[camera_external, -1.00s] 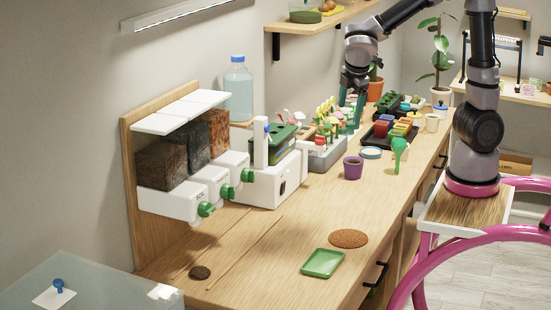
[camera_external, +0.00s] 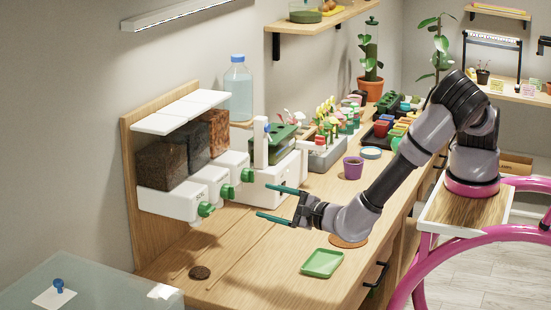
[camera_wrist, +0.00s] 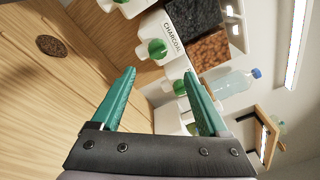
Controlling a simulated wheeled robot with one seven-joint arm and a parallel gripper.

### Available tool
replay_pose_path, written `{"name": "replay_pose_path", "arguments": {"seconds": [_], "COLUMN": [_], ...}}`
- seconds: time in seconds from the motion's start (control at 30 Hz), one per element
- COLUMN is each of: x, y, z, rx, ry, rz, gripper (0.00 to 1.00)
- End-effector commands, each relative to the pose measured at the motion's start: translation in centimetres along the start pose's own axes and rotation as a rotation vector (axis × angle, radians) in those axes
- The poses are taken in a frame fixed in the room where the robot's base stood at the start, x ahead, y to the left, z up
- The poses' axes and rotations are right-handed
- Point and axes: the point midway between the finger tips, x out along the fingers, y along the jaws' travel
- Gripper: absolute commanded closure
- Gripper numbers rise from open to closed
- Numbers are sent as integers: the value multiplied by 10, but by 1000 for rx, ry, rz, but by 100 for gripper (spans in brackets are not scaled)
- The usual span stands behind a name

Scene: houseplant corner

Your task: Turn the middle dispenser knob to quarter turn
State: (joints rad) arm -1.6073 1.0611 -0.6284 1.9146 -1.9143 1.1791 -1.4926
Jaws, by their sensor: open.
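The dispenser (camera_external: 165,205) is a white unit on a wooden backboard, with three green knobs in a row. The middle knob (camera_external: 227,191) is on the white front under the dark charcoal block (camera_external: 195,147). In the wrist view the middle knob (camera_wrist: 155,49) is above and between my fingers, beside the CHARCOAL label. My gripper (camera_external: 263,201) is open and empty, with teal fingers pointing left at the dispenser. It is to the right of the middle knob and apart from it. The fingertips (camera_wrist: 159,73) also show in the wrist view. The knob's exact angle is hard to tell.
The left knob (camera_external: 206,209) and right knob (camera_external: 247,175) are close on either side. A white device (camera_external: 270,185) stands just behind my fingers. A green tray (camera_external: 323,263) and a purple pot (camera_external: 353,167) are on the table. The tabletop in front of the dispenser is mostly clear.

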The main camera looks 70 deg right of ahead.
Motion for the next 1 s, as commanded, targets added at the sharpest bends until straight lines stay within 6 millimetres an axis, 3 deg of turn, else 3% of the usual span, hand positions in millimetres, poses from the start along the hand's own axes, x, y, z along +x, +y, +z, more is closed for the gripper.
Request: {"name": "replay_pose_path", "arguments": {"seconds": [0.17,0.6,0.8,1.0], "x": [10,88,103,105], "y": [4,4,4,4], "z": [4,4,5,5], "rx": [-25,-20,-20,-20], "ry": [-21,-18,-20,-20], "rz": [1,1,3,3], "gripper": [22,22,22,22]}}
